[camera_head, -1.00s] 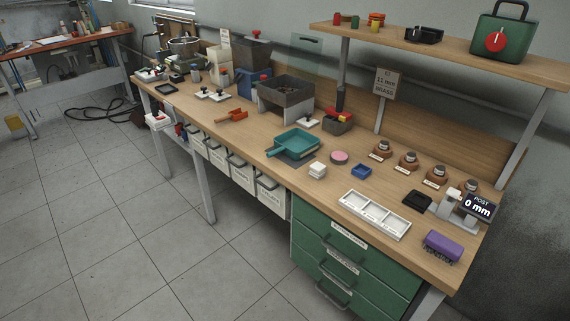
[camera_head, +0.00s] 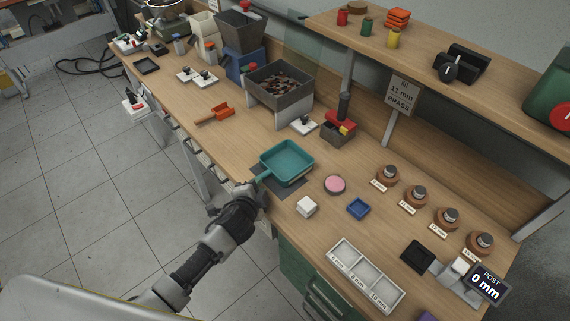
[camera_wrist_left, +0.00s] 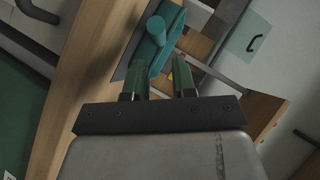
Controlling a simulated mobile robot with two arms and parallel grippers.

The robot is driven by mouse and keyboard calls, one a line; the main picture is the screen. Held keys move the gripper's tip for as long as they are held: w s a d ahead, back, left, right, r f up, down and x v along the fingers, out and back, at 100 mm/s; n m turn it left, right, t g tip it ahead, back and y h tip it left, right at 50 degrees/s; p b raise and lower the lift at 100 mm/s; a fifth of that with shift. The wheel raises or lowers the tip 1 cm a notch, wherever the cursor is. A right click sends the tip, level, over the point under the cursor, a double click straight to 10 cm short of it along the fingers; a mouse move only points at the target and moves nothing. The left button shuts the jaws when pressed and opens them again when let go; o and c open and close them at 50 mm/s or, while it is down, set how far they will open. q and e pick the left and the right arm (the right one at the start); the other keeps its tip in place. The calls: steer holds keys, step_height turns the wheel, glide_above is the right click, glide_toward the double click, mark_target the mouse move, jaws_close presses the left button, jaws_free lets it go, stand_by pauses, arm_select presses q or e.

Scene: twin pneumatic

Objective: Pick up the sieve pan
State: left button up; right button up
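The sieve pan (camera_head: 287,160) is a teal, square, shallow pan lying on a dark mat (camera_head: 291,185) near the bench's front edge. Its short handle points to the front left. My left gripper (camera_head: 255,188) is at the bench edge, close to the handle's end. In the left wrist view the two green-lined fingers (camera_wrist_left: 158,78) are apart, with nothing held between them. The teal handle (camera_wrist_left: 156,28) shows just beyond the fingertips, roughly in line with the gap. Whether a finger touches it, I cannot tell. My right gripper is not in view.
A white block (camera_head: 307,207), a pink disc (camera_head: 335,185) and a blue tray (camera_head: 358,208) lie right of the pan. A grey hopper (camera_head: 279,88) with dark pieces stands behind it. An orange scoop (camera_head: 215,113) lies to the left. Bare wood surrounds the mat.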

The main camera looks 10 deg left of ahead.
arm_select(q)
glide_toward(276, 169)
steer(key=shift+w+a+f, duration=0.15)
steer(key=shift+w+a, duration=0.35)
steer(key=shift+w, duration=0.2)
steer(key=shift+w+a+f, duration=0.2)
steer(key=shift+w+a, duration=0.3)
steer(key=shift+w, duration=0.2)
steer(key=shift+r, duration=0.1)
jaws_close()
